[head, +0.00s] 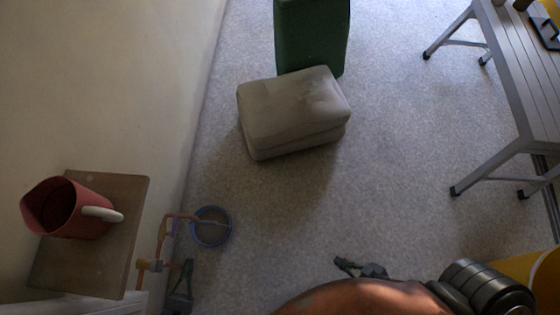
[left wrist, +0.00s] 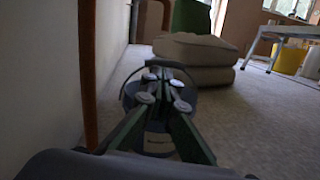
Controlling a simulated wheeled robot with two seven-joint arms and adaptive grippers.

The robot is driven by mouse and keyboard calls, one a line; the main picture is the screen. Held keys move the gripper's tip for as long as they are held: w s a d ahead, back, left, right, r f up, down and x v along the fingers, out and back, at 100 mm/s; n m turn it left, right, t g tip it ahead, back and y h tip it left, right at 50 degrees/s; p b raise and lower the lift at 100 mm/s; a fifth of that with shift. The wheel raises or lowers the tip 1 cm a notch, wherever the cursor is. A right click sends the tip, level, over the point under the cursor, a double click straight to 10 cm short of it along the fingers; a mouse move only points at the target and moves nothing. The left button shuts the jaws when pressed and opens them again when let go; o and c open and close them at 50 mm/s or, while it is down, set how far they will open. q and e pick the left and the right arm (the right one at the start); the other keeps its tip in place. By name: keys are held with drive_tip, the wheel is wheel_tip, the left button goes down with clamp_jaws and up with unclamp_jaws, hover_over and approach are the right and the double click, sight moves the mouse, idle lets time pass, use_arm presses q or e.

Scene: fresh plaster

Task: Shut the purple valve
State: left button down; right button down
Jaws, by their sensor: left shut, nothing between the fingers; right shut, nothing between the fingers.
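A copper-coloured pipe (head: 163,232) rises by the left wall, with a yellow-orange fitting (head: 150,265) low on it. A small purplish patch (head: 176,228) beside the pipe may be the purple valve; it is too small to tell its handle position. My left gripper (head: 187,266) is shut and empty, just right of the pipe fitting. In the left wrist view its fingers (left wrist: 168,80) come together in front of a blue-grey bucket, with the pipe (left wrist: 88,70) to their left. My right gripper (head: 358,267) is shut and empty over the floor, apart from the pipe.
A blue-rimmed bucket (head: 229,226) stands on the floor beside the pipe. A wooden shelf (head: 125,235) holds a red jug (head: 75,212). Grey stacked bags (head: 293,110) and a green container (head: 312,35) lie beyond. A grey table (head: 515,75) stands right; the middle floor is clear.

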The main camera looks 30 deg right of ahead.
sight(176, 221)
use_arm(q)
drive_tip(key=w+d+r+n+t+y, duration=0.1)
drive_tip(key=w+d+r+n+t, duration=0.2)
drive_tip(key=w+r, duration=0.5)
drive_tip(key=shift+w+a+b+x, duration=0.35)
drive_tip(key=shift+b+x, duration=0.1)
drive_tip(key=shift+x, duration=1.55)
drive_tip(key=shift+f, duration=0.1)
